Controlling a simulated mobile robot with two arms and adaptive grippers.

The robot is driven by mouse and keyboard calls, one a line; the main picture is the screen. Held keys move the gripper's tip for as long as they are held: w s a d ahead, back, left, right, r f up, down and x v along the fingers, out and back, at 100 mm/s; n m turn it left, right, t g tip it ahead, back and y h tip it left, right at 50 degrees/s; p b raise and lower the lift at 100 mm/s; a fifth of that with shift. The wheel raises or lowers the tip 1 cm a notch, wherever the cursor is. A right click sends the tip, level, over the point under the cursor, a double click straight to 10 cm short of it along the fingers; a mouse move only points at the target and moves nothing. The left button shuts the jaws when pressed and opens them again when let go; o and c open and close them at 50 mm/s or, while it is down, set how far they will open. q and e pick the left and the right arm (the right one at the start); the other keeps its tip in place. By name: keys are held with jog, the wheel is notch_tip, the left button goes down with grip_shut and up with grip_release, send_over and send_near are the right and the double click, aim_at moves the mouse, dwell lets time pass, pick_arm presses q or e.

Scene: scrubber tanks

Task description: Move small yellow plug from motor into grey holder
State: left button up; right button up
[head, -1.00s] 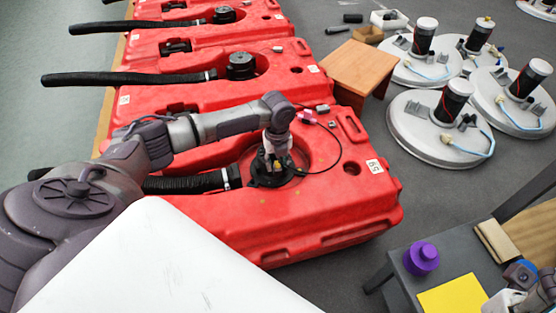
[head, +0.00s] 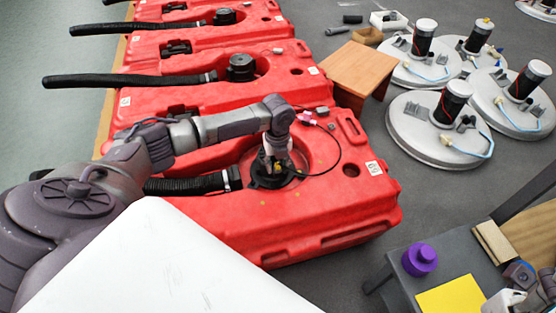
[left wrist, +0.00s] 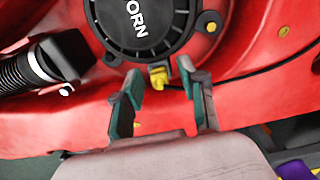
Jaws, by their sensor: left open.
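The small yellow plug (left wrist: 158,77) sits at the rim of the black round motor (left wrist: 140,25) in the left wrist view. My left gripper (left wrist: 160,92) is open, with one finger on each side of the plug and a gap to both. In the head view my left gripper (head: 273,163) is low over the motor (head: 270,181) on the nearest red tank and hides the plug. A small grey block (head: 322,111) on that tank's far edge may be the grey holder. Part of my right arm (head: 520,278) shows at the lower right, its fingers unclear.
A black hose (head: 188,184) joins the motor from the left. A thin black cable (head: 339,150) loops over the red tank (head: 330,220) to a pink connector (head: 305,117). A brown stool (head: 362,66) stands behind. A grey table with a purple container (head: 419,259) is at right.

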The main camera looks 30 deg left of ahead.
aim_at(278, 164)
pick_arm(q)
jog(key=shift+p, duration=0.45)
grip_shut()
jog(key=o, duration=0.8)
grip_release()
jog(key=shift+r, duration=0.1)
notch_tip(278, 164, up, 12)
